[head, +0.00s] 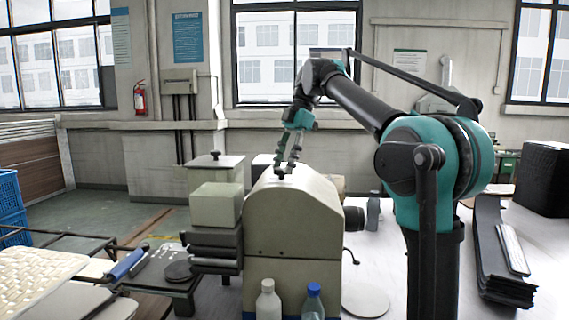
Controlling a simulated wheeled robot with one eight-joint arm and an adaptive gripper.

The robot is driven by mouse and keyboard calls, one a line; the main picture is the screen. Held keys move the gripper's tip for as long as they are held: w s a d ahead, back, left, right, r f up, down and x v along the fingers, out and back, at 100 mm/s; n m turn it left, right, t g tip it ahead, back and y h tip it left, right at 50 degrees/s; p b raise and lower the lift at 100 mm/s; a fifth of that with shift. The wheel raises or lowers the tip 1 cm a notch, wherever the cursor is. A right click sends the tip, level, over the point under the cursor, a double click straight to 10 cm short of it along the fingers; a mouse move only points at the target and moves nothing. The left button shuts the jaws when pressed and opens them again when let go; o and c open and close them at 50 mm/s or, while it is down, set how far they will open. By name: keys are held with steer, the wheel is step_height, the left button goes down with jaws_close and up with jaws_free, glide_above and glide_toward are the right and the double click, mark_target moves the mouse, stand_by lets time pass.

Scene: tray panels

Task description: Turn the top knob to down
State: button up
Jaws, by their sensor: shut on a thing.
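A beige machine housing (292,215) with a rounded top stands on the table in the middle of the head view. A small dark knob (281,175) sits on its top. My gripper (285,169) points down from above, with its fingertips shut on this knob. The fingers partly cover the knob, so its turn angle cannot be told. A second dark knob (215,154) stands on the lid of a box to the left, apart from my gripper.
A white bottle (268,302) and a blue-capped bottle (313,303) stand before the machine. A dark folder stack (500,255) and a black box (545,178) lie to the right. Blue crates (10,212) are at far left. White table is clear around a round disc (366,299).

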steer(key=shift+n, duration=0.5)
steer(key=o, duration=1.2)
steer(key=shift+c, duration=0.2)
steer(key=shift+r, duration=0.1)
steer(key=v, duration=1.1)
steer(key=shift+w+r, duration=0.3)
steer(key=shift+r, duration=0.05)
